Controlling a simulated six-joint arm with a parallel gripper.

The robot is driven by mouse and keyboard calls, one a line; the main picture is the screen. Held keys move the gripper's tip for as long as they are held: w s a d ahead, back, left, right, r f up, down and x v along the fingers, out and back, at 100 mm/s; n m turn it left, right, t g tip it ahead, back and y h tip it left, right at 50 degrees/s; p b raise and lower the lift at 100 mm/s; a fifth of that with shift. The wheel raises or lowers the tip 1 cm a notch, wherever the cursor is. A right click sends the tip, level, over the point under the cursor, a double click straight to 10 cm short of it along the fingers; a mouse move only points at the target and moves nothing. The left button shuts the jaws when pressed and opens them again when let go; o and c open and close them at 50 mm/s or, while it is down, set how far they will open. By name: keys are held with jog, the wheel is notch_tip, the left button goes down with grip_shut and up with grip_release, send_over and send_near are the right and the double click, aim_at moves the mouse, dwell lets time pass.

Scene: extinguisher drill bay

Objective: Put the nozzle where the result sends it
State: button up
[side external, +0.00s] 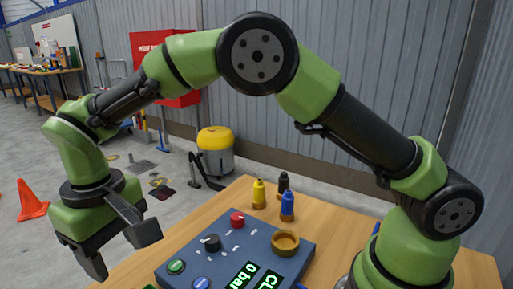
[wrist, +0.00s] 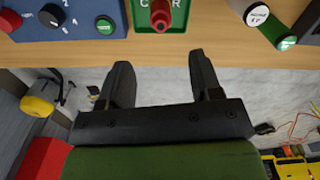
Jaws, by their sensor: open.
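My gripper (side external: 121,250) is open and empty, off the left edge of the wooden table in the side view. In the wrist view its fingers (wrist: 161,70) point toward the table edge. Near that edge a red nozzle-like piece (wrist: 161,14) stands on a green plate (wrist: 178,22), covering the middle of its lettering; "C" and "R" show. Yellow (side external: 258,193), black (side external: 283,183) and blue (side external: 287,206) nozzle-like pieces stand at the table's back.
The panel carries a red knob (side external: 237,219), a black knob (side external: 211,243), a green button (side external: 176,266) and a brown ring (side external: 285,243). A white round piece (wrist: 257,14) and a green cylinder (wrist: 272,30) are right in the wrist view. A yellow-topped drum (side external: 214,150) stands behind the table.

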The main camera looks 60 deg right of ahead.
jog(key=s+d+r+m+t+y, duration=0.1)
jog(key=s+d+r+m+t, duration=0.15)
jog(key=d+r, duration=0.4)
jog(key=s+d+r+m+t+y, duration=0.1)
jog(key=s+d+r, duration=0.3)
jog(key=d+r, duration=0.3)
jog(key=s+d+r+m+t, duration=0.1)
jog(key=s+d, duration=0.4)
jog(key=s, duration=0.7)
jog(key=m+t, duration=0.1)
jog(key=t, duration=0.1)
jog(key=shift+s+d+m+t, duration=0.35)
jog(key=shift+r, duration=0.1)
